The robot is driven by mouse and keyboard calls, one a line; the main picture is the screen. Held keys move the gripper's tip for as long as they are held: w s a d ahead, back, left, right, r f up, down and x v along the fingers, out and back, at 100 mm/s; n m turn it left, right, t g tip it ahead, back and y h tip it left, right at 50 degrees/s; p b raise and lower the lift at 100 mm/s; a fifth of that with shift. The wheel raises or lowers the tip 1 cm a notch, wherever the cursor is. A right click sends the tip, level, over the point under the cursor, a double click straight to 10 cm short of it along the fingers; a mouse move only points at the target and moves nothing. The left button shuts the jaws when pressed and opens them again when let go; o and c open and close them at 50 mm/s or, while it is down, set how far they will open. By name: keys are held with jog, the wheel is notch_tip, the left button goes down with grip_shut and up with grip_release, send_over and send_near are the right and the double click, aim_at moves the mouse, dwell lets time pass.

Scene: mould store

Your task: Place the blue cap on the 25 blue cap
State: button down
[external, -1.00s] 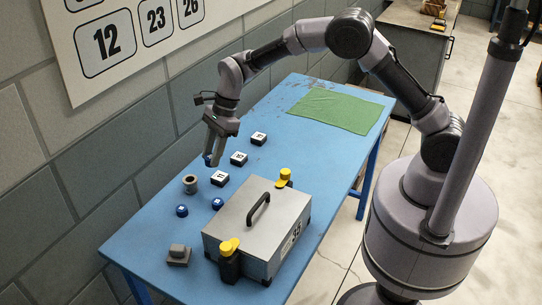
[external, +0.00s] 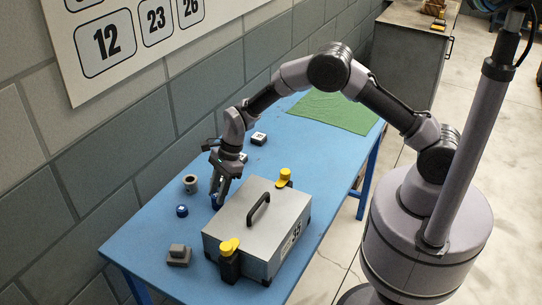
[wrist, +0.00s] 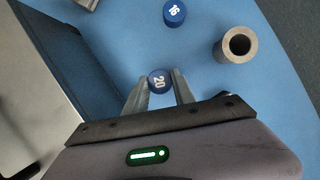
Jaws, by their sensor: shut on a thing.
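My gripper (external: 217,196) is low over the blue table and shut on a blue cap (wrist: 159,80). In the wrist view that cap sits between the fingertips, its white label seeming to read 20. In the external view only a bit of blue (external: 215,203) shows at the fingertips. The held cap is at the spot of a second blue cap, which is hidden now; I cannot tell if they touch. Another blue cap (external: 182,211) stands apart to the left; it also shows in the wrist view (wrist: 174,13), apparently marked 16. No 25 is readable.
A grey case (external: 240,222) with a black handle and yellow-topped posts stands close right of my gripper. A grey hollow cylinder (external: 190,184) is to the left. A grey block (external: 178,258) is nearer the front. A white-topped black block (external: 258,138) and green cloth (external: 340,112) lie behind.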

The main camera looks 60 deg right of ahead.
jog(key=shift+f, duration=0.15)
jog(key=c, duration=1.1)
grip_release()
jog(key=shift+o, duration=0.2)
